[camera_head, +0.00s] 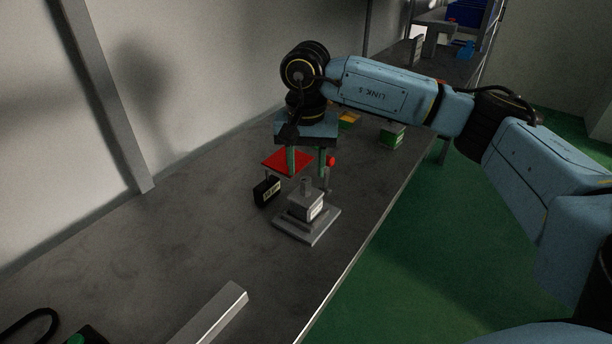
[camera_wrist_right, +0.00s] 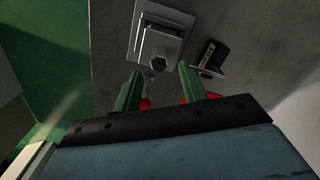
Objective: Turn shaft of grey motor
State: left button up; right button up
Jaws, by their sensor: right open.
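The grey motor (camera_head: 306,207) is a blocky housing with a pale label, standing upright on a grey base plate (camera_head: 318,232). Its short shaft (camera_head: 307,185) points up and looks like a hexagon in the right wrist view (camera_wrist_right: 160,63). My right gripper (camera_head: 306,172) points down above and behind the motor in the head view. Its two green fingers are apart with nothing between them. In the right wrist view, the open fingertips (camera_wrist_right: 160,72) lie to either side of the shaft's near side. The exact height gap is hard to tell. My left gripper is not in view.
A black labelled box (camera_head: 267,191) stands close left of the motor. A red plate (camera_head: 285,161) and a red knob (camera_head: 331,161) are just behind. A green box (camera_head: 393,137) is farther back. A grey bar (camera_head: 211,314) lies in front. The bench middle left is clear.

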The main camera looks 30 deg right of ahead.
aim_at(306, 178)
notch_tip(306, 178, up, 9)
jog(key=shift+r, duration=0.15)
dwell(0.4)
